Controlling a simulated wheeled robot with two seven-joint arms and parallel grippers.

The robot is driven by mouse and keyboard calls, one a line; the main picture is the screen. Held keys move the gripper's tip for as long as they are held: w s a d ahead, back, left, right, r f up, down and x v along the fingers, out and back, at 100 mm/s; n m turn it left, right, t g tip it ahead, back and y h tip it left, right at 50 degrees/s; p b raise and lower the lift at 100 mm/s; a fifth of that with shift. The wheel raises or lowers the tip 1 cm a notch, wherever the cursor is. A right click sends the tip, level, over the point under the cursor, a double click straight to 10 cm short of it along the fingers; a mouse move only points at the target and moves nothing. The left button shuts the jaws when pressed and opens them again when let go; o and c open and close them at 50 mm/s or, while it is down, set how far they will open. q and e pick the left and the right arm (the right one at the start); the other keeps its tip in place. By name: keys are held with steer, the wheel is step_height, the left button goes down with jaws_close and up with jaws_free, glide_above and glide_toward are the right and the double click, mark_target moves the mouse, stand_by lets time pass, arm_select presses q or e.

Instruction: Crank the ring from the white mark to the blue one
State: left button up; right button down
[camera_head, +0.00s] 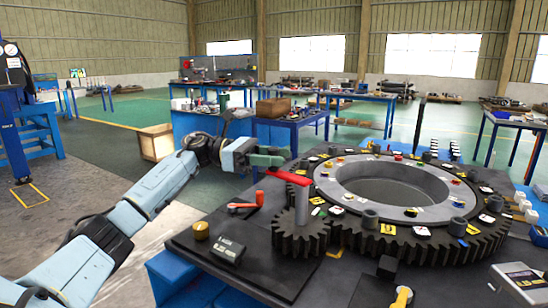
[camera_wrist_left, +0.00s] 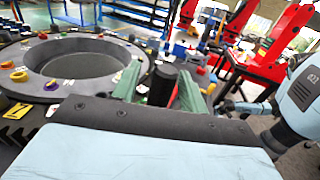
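The big toothed ring (camera_head: 400,205) lies flat on a dark table, with coloured marks and short dark posts on it. A small pinion gear (camera_head: 300,235) stands at its near left edge, with a grey shaft and a red crank arm (camera_head: 290,178) on top. My left gripper (camera_head: 268,157) is at the arm's outer end. In the left wrist view its green fingers (camera_wrist_left: 162,92) stand on both sides of the dark crank handle (camera_wrist_left: 162,84), appearing closed on it. My right gripper is out of view.
An orange-handled tool (camera_head: 243,204), a yellow knob (camera_head: 201,230) and a dark box (camera_head: 227,250) lie left of the pinion. A white card (camera_head: 521,283) lies at the right front. Workbenches (camera_head: 290,125) stand behind, with open floor at left.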

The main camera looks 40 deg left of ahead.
arm_select(q)
steer(key=v, duration=1.3)
steer(key=shift+a+p, duration=0.2)
steer(key=shift+p, duration=0.15)
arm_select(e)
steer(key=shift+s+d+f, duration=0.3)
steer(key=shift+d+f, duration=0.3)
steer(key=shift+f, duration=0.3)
arm_select(q)
steer(key=shift+s, duration=0.15)
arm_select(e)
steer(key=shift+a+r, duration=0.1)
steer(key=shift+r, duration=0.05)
